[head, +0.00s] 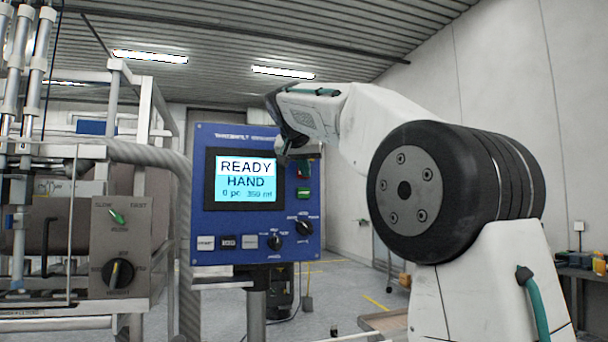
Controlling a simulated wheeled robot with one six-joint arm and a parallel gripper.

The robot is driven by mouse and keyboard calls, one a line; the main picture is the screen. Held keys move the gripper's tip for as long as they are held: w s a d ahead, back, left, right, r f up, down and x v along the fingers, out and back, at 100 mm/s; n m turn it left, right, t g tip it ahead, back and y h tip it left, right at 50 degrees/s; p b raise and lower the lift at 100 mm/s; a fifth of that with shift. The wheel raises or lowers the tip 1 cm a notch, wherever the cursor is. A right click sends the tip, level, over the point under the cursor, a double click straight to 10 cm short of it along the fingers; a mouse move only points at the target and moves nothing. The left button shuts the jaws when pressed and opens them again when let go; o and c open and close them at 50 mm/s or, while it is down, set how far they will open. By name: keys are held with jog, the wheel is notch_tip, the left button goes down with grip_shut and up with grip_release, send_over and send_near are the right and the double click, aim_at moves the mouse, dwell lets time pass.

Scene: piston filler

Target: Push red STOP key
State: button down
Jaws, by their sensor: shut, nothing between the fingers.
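The blue control panel (230,248) of the filler stands left of centre, upright, with a lit screen (244,180) reading READY, HAND, 0 pc and a volume that looks like 350 ml. The red STOP key (304,172) shows as a small reddish patch right of the screen, above a green key (304,193). My gripper (285,158) is shut and empty in front of the panel's upper right part, beside the red key and partly over it. I cannot tell whether the fingertips touch the panel.
Black rotary knobs (304,227) and several small keys (228,242) sit low on the panel. A grey switch box (119,248) and the filler's metal frame stand to the left. A table with items (582,265) is at the far right. Free floor shows behind.

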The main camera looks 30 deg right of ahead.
dwell(0.3)
jog(key=shift+s+a, duration=0.2)
jog(key=shift+s, duration=0.55)
jog(key=s, duration=0.2)
jog(key=s+a, duration=0.1)
jog(key=s, duration=0.2)
jog(key=shift+a, duration=0.2)
jog(key=shift+w, duration=0.1)
dwell(0.6)
notch_tip(320, 180, down, 10)
jog(key=a+r+n+g+y, duration=0.1)
jog(key=a+n+y, duration=0.1)
jog(key=n, duration=0.1)
jog(key=s+a+f+n+g+y, duration=0.1)
jog(key=s+a+f, duration=0.4)
jog(key=s+f, duration=0.6)
jog(key=s+a+f+n+g+y, duration=0.2)
jog(key=s+a+f, duration=0.3)
jog(key=s+f, duration=0.6)
jog(key=s+a+f+n+g+y, duration=0.2)
jog(key=s+a+f, duration=0.4)
jog(key=s+f, duration=0.5)
jog(key=shift+f+n+y, duration=0.25)
jog(key=shift+n+y, duration=0.15)
jog(key=shift+n, duration=0.2)
